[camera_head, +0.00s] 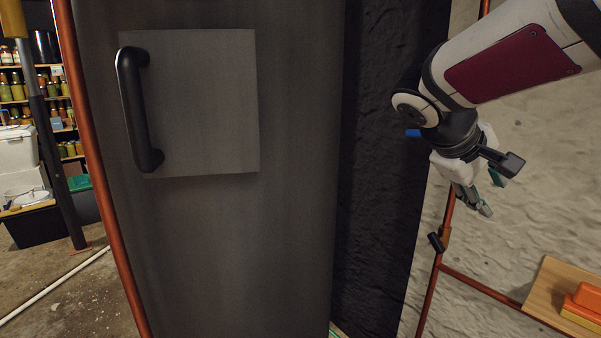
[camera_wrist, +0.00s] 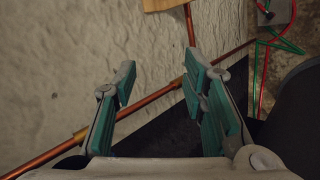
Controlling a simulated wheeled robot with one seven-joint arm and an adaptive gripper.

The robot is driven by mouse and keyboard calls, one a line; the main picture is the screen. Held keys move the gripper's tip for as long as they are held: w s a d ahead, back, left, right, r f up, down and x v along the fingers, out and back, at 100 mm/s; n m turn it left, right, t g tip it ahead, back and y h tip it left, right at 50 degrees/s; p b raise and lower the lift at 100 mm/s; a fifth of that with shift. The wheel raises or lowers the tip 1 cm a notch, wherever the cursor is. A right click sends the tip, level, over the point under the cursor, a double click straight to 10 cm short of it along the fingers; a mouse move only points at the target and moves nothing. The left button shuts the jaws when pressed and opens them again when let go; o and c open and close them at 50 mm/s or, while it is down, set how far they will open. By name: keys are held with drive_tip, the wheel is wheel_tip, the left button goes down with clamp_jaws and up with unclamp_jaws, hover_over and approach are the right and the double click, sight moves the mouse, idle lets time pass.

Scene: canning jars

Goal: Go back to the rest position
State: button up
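My gripper (camera_head: 482,196) is at the right of the head view, in front of the pale rough wall. It hangs below my wrist, pointing down. In the wrist view my gripper (camera_wrist: 158,88) shows its two teal-padded fingers well apart, with nothing between the pads. Behind the fingers a copper pipe (camera_wrist: 150,100) runs across the view; it appears farther off than the fingers.
A large dark grey panel (camera_head: 225,240) with a black handle (camera_head: 137,110) fills the middle. A wooden board (camera_head: 548,285) bearing an orange box (camera_head: 585,305) is at lower right. Shelves of jars (camera_head: 15,88) and white containers (camera_head: 18,150) stand at far left.

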drive_tip(key=s+a+f+m+g+y, duration=0.1)
drive_tip(key=s+a+f+y, duration=0.25)
drive_tip(key=s, duration=0.65)
drive_tip(key=s+a+f+m+g+y, duration=0.15)
drive_tip(key=s+a+f, duration=0.3)
drive_tip(key=s, duration=0.65)
drive_tip(key=s+a+f+m+y, duration=0.2)
drive_tip(key=s+a+f+y, duration=0.15)
drive_tip(key=s, duration=0.65)
wheel_tip(320, 180, up, 19)
drive_tip(key=t+p, duration=0.3)
drive_tip(key=p, duration=1.4)
drive_tip(key=shift+w+a, duration=0.3)
drive_tip(key=shift+a, duration=0.1)
drive_tip(key=shift+n, duration=0.25)
drive_tip(key=shift+c, duration=0.6)
drive_tip(key=shift+d, duration=0.15)
